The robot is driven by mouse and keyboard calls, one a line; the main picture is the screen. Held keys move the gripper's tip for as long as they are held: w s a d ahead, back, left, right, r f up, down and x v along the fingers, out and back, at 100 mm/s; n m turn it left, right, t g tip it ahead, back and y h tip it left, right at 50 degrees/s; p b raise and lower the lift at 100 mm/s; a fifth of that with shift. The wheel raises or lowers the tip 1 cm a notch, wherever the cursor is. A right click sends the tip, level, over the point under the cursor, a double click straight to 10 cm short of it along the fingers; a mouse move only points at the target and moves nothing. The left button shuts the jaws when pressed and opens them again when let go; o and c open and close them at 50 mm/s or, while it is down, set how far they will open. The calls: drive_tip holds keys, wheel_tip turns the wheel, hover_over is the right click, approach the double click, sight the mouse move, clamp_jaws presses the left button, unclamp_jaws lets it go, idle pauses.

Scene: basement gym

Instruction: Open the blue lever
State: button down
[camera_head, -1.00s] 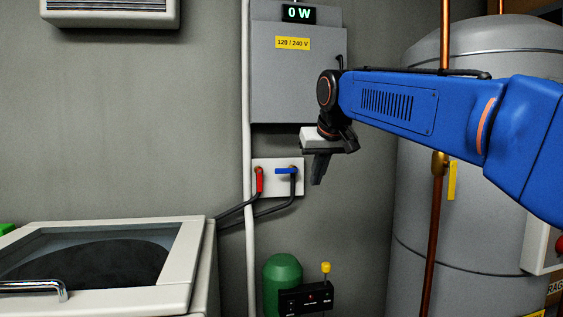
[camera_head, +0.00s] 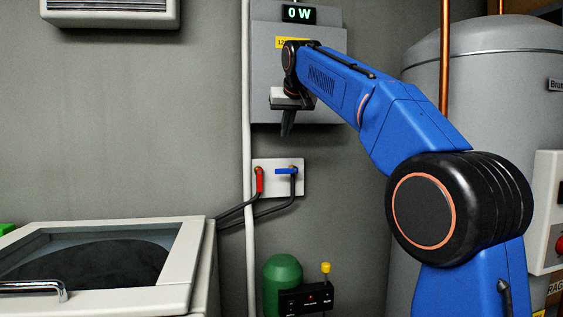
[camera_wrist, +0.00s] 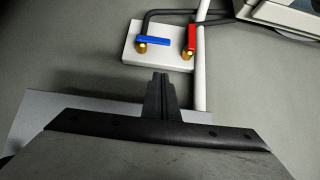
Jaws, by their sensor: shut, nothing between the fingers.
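The blue lever (camera_head: 287,171) lies horizontal on a white wall plate, to the right of a red lever (camera_head: 259,180) that hangs vertical. In the wrist view the blue lever (camera_wrist: 153,40) and red lever (camera_wrist: 191,37) show beyond the fingertips, each on a brass valve. My gripper (camera_head: 287,130) is above the plate, in front of the grey electrical box, pointing down. In the wrist view my gripper (camera_wrist: 161,78) has its fingers together and empty, apart from the blue lever.
The grey electrical box (camera_head: 270,75) reads 0 W. A white pipe (camera_head: 247,220) runs just left of the levers. A white top-loading machine (camera_head: 190,255) stands at lower left, a green tank (camera_head: 282,283) below the plate. A grey cylinder tank (camera_head: 480,90) and copper pipe (camera_head: 445,60) stand right.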

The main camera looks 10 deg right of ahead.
drive_tip(key=shift+f, duration=0.1)
hover_over(287, 171)
drive_tip(key=s+a, duration=0.2)
wheel_tip(287, 171, down, 7)
drive_tip(key=shift+w+a+f, duration=0.1)
drive_tip(key=shift+f, duration=0.9)
drive_tip(key=shift+w+a+f, duration=0.1)
drive_tip(key=shift+f, duration=0.9)
